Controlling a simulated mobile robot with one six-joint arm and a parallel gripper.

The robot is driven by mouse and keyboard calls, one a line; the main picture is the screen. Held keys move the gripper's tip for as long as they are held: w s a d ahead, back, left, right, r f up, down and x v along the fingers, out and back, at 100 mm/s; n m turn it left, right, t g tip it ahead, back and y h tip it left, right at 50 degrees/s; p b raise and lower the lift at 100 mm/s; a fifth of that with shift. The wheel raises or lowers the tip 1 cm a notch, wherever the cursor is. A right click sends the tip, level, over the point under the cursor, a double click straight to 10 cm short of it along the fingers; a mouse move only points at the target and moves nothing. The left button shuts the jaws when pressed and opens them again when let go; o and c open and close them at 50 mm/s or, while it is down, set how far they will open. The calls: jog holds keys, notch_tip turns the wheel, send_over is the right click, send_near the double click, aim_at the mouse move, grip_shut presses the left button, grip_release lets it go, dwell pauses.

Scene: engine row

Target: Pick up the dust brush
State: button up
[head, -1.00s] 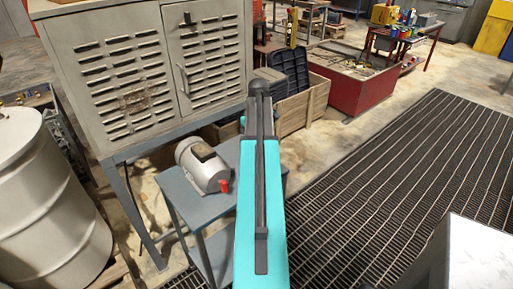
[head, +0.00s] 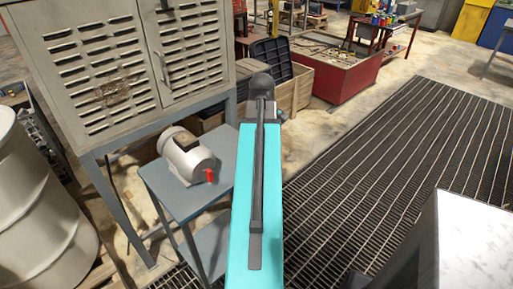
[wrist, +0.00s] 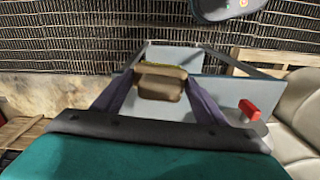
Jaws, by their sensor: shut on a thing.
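The dust brush (wrist: 161,84) shows in the wrist view as a small tan-brown block with a yellowish strip along its far edge. My gripper (wrist: 160,86) is shut on it, with a dark finger on each side. The brush is held over a blue-grey stand, whose top (wrist: 215,92) shows behind it; the gap between them is hard to judge. In the head view my own arm hides the gripper and the brush.
A grey motor (head: 187,157) with a red end piece (head: 210,175) sits on the blue-grey stand (head: 205,197). A louvred cabinet (head: 120,65) rises behind, and a pale drum (head: 40,205) stands at the left. Floor grating (head: 400,170) lies open at the right.

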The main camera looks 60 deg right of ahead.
jog(key=shift+s+a, duration=0.2)
jog(key=shift+s, duration=0.15)
dwell(0.3)
jog(key=o, duration=0.6)
jog(key=c, duration=0.4)
jog(key=shift+s, duration=0.1)
